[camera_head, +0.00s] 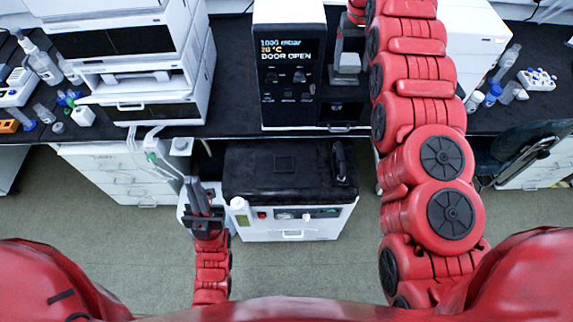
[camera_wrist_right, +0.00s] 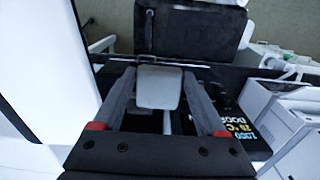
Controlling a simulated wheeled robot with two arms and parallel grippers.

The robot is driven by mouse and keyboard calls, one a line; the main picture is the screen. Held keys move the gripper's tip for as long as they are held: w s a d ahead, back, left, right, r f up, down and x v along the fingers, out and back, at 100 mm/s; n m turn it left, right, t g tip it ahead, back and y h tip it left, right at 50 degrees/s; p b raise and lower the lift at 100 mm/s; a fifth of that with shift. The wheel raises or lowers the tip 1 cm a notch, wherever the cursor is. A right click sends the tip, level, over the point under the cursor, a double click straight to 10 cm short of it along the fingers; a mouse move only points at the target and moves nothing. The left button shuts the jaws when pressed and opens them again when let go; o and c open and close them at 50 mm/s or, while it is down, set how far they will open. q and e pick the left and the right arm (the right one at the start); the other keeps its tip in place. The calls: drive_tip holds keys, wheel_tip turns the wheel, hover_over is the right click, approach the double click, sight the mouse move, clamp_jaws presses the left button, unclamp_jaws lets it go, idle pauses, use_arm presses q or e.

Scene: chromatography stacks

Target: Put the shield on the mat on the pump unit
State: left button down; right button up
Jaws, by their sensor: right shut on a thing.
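My right gripper (camera_head: 347,52) is at the front of the black cabinet whose display reads DOOR OPEN. It is shut on a pale grey rounded piece (camera_head: 349,63), which looks like the shield. In the right wrist view this piece (camera_wrist_right: 158,88) sits between the two grey fingers (camera_wrist_right: 160,105). The pump unit (camera_head: 290,228) is a white box with a black top, on the floor side of the bench. A faint dark square (camera_head: 284,163) on its top looks like the mat. My left gripper (camera_head: 200,195) is at the pump unit's left side, its jaw gap unclear.
The black cabinet (camera_head: 286,75) stands on the black bench (camera_head: 232,60). White stacked instruments (camera_head: 140,60) stand to its left. A black handle (camera_head: 340,160) rises at the right of the pump unit's top. A small white bottle (camera_head: 239,211) is at its front left.

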drive_tip(key=shift+r, duration=0.1)
drive_tip(key=shift+s+d, duration=0.1)
idle(0.3)
drive_tip(key=shift+a+r, duration=0.1)
drive_tip(key=shift+a, duration=0.1)
drive_tip(key=shift+d, duration=0.6)
drive_tip(key=shift+a+r, duration=0.1)
drive_tip(key=shift+a+r, duration=0.1)
